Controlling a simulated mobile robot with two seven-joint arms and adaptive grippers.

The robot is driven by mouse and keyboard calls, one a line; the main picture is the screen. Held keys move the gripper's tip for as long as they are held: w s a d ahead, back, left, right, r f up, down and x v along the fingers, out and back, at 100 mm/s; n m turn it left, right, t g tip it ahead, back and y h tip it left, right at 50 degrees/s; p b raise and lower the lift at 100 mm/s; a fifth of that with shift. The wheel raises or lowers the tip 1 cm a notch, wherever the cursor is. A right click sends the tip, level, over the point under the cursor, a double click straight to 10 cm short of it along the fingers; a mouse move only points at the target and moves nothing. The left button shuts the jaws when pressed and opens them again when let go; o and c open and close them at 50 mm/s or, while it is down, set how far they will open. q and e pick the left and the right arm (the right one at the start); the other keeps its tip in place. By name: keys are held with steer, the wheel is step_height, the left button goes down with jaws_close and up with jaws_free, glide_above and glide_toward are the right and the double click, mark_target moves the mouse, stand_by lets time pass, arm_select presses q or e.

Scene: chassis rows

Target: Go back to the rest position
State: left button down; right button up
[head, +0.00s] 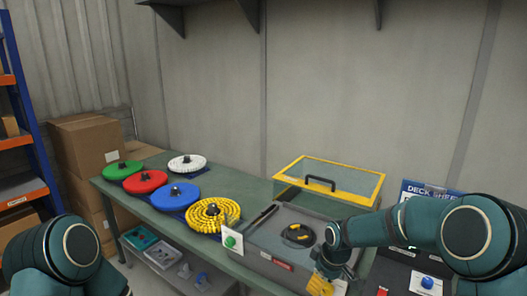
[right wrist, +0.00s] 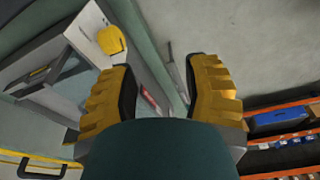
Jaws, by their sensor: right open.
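My right gripper (head: 320,285) hangs from the right arm, pointing down over the front edge of the workbench (head: 245,191). Its yellow fingers are spread, with nothing between them in the right wrist view (right wrist: 163,68). It is in front of the grey box with the yellow-framed clear lid (head: 332,178).
Green (head: 123,169), red (head: 145,182), blue (head: 175,195), white (head: 187,164) and yellow (head: 212,214) reels stand on the bench. A coiled black cable (head: 299,235) lies in the grey box. Cardboard boxes (head: 88,145) and a shelf rack (head: 22,82) stand left.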

steer(key=s+a+f+m+b, duration=0.1)
steer(key=s+a+f+m, duration=0.1)
steer(key=s+f, duration=0.5)
steer(key=s+a+f+m+y+b, duration=0.1)
steer(key=s+a+f+m+b, duration=0.1)
steer(key=s+f+m, duration=0.3)
steer(key=s+a+f+m+y+b, duration=0.1)
steer(key=s+a+f+m+b, duration=0.1)
steer(key=s+f, duration=0.8)
steer(key=s+m, duration=0.1)
steer(key=s, duration=0.2)
steer(key=shift+f+m, duration=0.15)
steer(key=shift+m, duration=0.25)
steer(key=shift+d, duration=0.1)
